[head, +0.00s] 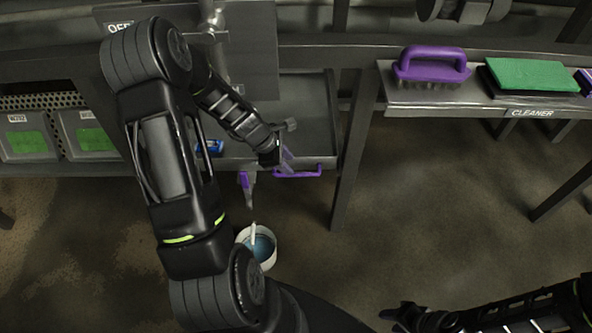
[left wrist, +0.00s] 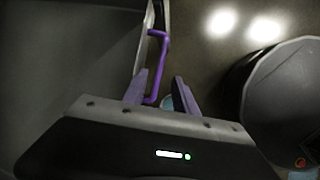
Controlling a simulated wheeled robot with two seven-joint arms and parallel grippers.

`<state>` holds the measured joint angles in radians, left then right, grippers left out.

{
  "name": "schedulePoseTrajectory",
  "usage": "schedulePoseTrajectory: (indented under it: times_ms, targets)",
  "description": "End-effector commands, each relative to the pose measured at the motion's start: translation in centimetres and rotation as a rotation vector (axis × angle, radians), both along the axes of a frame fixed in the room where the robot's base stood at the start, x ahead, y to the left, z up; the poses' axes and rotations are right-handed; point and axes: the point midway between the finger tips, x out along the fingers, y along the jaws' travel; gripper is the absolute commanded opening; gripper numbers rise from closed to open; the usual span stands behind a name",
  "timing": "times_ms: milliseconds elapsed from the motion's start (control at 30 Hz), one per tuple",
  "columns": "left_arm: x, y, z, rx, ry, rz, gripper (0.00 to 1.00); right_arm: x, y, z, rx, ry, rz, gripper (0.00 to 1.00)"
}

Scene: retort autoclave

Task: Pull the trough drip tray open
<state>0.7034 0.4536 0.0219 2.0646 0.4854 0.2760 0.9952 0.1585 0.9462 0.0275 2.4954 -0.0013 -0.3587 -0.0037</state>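The trough drip tray (head: 318,135) is a grey, shallow tray under the bench in the head view, with its inside partly showing. A purple bar handle (head: 298,173) runs along its front edge. In the left wrist view the handle (left wrist: 161,62) stands off the tray's front (left wrist: 138,50). My left gripper (head: 283,158) is at the handle's left part. In the left wrist view its purple fingers (left wrist: 160,92) are apart, with the handle's near end between them, closer to the left finger. Contact is unclear. My right gripper (head: 402,315) is low in the head view, its fingers unclear.
A white bucket (head: 270,262) with blue contents stands on the floor below. A purple brush (head: 432,65) and green pad (head: 532,75) lie on the right shelf (head: 440,96). A table leg (head: 352,150) stands right of the tray. Bins with green labels (head: 88,132) sit left.

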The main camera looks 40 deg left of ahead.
Motion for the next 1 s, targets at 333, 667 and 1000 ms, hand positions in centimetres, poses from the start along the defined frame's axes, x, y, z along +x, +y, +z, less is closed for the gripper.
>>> schedulePoseTrajectory:
  times_ms: [333, 667, 1000]
  targets:
    - [1.8, -1.1, -4.8, -0.002, 0.001, -0.001, 0.34, 0.0, 0.0, -1.0, 0.000, 0.000, 0.000, 0.36]
    - [2.6, -1.3, -6.3, 0.001, -0.001, 0.000, 0.34, 0.0, 0.0, -1.2, 0.000, 0.000, 0.000, 0.36]
    - [2.6, -1.3, -6.3, 0.001, -0.001, 0.000, 0.18, 0.0, 0.0, -1.2, 0.000, 0.000, 0.000, 0.36]
